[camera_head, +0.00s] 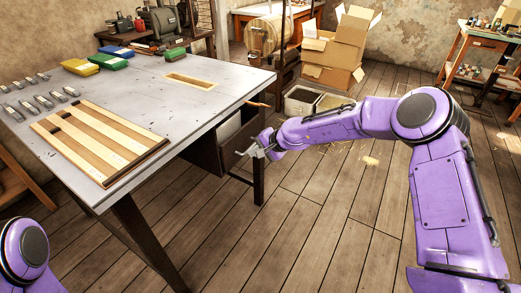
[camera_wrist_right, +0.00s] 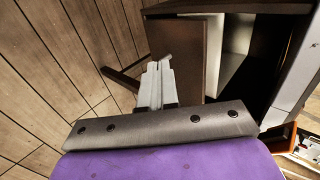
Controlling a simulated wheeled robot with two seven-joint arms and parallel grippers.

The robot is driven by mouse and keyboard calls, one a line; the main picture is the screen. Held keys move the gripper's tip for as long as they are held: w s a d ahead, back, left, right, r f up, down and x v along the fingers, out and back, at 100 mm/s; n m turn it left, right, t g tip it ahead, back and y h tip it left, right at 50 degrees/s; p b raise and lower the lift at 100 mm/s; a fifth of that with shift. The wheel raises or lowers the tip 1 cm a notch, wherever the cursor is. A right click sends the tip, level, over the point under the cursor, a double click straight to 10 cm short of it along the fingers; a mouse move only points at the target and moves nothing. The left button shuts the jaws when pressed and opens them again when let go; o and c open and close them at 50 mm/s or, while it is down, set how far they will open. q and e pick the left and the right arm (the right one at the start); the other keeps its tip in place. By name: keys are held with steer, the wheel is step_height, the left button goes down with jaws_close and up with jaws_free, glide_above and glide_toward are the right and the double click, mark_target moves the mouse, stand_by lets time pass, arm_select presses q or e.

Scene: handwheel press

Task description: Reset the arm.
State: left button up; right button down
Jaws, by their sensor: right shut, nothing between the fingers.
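My right arm (camera_head: 335,125) reaches in from the right in the head view. Its gripper (camera_head: 248,152) is beside the drawer unit under the grey table, near the table's right leg. In the right wrist view the gripper fingers (camera_wrist_right: 157,82) are together and empty, in front of a brown panel (camera_wrist_right: 183,55) beside the open inside of the unit. Whether the fingers touch that panel I cannot tell. My left arm shows only as a purple joint (camera_head: 24,252) at the lower left corner; its gripper is out of frame.
The grey table (camera_head: 140,85) fills the left and bears a slatted wooden board (camera_head: 97,142), several metal pieces and coloured packs (camera_head: 80,66). Bins (camera_head: 300,99) and cardboard boxes (camera_head: 335,50) stand behind. The plank floor (camera_head: 315,220) in front is clear.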

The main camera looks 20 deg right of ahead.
steer(key=s+d+f+h, duration=0.2)
steer(key=s+f+h, duration=0.1)
steer(key=s+f, duration=0.5)
steer(key=s+d+f+h, duration=0.2)
steer(key=s+f+h, duration=0.2)
steer(key=s+f, duration=0.4)
steer(key=s+d+f+n+g+h+p, duration=0.1)
steer(key=s+f+n+g, duration=0.1)
steer(key=s, duration=1.3)
steer(key=s+d+f+n+g+h+p, duration=0.1)
steer(key=s+d+f+n+g, duration=0.1)
steer(key=s, duration=1.3)
steer(key=shift+d+f, duration=0.2)
steer(key=shift+d, duration=0.05)
